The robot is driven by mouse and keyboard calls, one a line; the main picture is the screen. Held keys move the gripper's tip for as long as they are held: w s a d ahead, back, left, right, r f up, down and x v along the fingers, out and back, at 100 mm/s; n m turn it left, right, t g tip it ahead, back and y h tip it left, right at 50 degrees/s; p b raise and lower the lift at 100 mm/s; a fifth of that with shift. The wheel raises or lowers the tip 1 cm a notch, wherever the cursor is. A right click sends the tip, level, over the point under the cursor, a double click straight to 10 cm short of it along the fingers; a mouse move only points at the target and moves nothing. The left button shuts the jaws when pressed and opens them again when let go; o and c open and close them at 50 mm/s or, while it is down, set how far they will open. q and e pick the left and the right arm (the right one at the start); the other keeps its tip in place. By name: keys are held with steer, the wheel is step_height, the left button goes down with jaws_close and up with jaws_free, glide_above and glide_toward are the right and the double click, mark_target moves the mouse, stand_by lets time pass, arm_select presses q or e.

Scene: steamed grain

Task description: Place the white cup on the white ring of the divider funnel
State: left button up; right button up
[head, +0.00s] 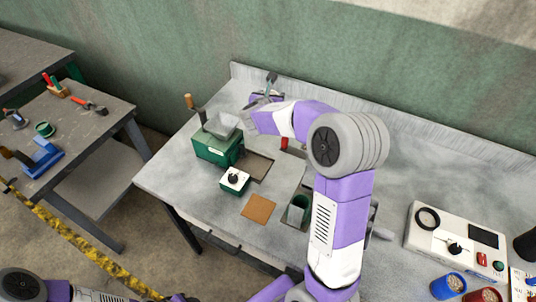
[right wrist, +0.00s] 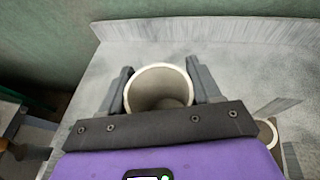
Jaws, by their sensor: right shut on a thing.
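The white cup (right wrist: 160,86) is in the right wrist view, open end toward the camera, with a pale rim and a grey inside. My right gripper (right wrist: 160,88) is shut on it, with one dark finger on each side. In the head view my right gripper (head: 264,90) is over the back of the table, near the wall. I cannot make out the cup there. A pale ring (right wrist: 267,133) shows right of the gripper in the right wrist view, partly hidden by it. I cannot tell whether it is the divider funnel's white ring. My left gripper is outside the views.
A green machine with a grey hopper (head: 221,126) stands left of my right arm. A white control panel (head: 455,243) is at right. My arm hides part of the table.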

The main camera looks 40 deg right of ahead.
steer(key=shift+w+f+b, duration=0.1)
steer(key=shift+f+b, duration=2.1)
steer(key=shift+f, duration=6.85)
steer(key=shift+f, duration=0.1)
steer(key=o, duration=1)
steer(key=shift+o, duration=0.2)
